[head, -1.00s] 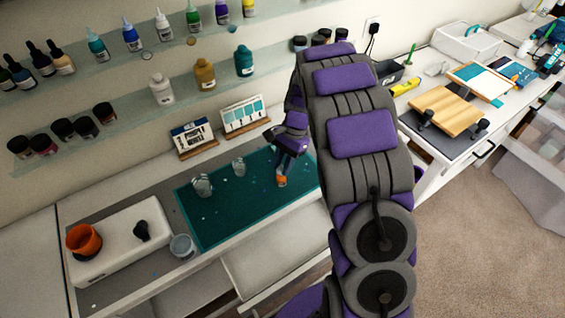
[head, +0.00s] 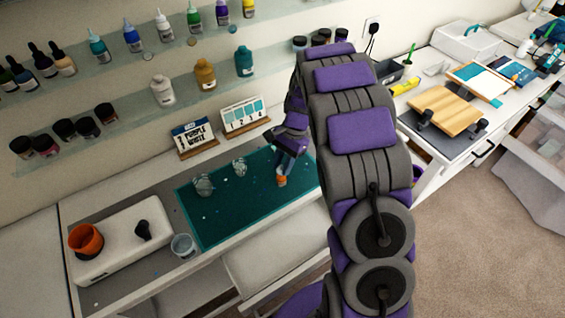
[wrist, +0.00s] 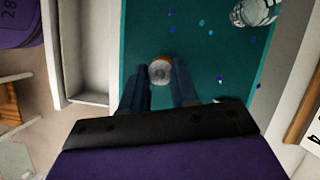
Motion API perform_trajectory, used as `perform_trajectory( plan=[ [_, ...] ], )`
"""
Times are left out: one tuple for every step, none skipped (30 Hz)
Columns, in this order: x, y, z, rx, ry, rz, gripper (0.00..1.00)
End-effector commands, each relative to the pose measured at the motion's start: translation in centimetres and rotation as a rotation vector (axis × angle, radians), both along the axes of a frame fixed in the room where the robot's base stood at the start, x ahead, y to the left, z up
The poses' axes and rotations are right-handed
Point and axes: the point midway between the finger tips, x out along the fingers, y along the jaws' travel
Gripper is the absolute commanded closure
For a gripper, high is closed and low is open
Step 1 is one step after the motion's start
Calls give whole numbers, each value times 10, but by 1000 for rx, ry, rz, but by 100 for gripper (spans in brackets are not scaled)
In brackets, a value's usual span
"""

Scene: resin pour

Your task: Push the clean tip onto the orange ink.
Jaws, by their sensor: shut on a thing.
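My gripper (wrist: 160,84) is over the teal mat (head: 215,222), with its two dark fingers shut on a small round thing with a whitish top and an orange part. I take it for the orange ink (wrist: 161,70); in the head view its orange part (head: 281,182) shows just below the fingers, over the right part of the mat. Whether it touches the mat is unclear. I cannot make out the clean tip as a separate thing.
Two clear cups (head: 204,186) (head: 239,167) stand on the mat to the left. A white box (head: 125,240) with an orange cup (head: 86,240) stands farther left, beside another clear cup (head: 183,246). Signs (head: 193,138) (head: 244,116) stand behind the mat, below bottle shelves.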

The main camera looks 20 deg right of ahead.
Motion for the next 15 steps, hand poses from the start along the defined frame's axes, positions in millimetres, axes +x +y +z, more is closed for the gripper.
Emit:
perform_trajectory(
  plan=[
    [0, 0, 0, 0, 0, 0, 99],
    [0, 0, 0, 0, 0, 0, 99],
    [0, 0, 0, 0, 0, 0, 99],
    [0, 0, 0, 0, 0, 0, 68],
    [0, 0, 0, 0, 0, 0, 66],
    [0, 0, 0, 0, 0, 0, 62],
    [0, 0, 0, 0, 0, 0, 59],
    [0, 0, 0, 0, 0, 0, 56],
    [0, 0, 0, 0, 0, 0, 52],
    [0, 0, 0, 0, 0, 0, 49],
    [0, 0, 0, 1, -1, 0, 46],
    [0, 0, 0, 1, -1, 0, 43],
    [0, 0, 0, 1, -1, 0, 42],
    [0, 0, 0, 1, -1, 0, 42],
    [0, 0, 0, 0, 0, 0, 42]
  ],
)
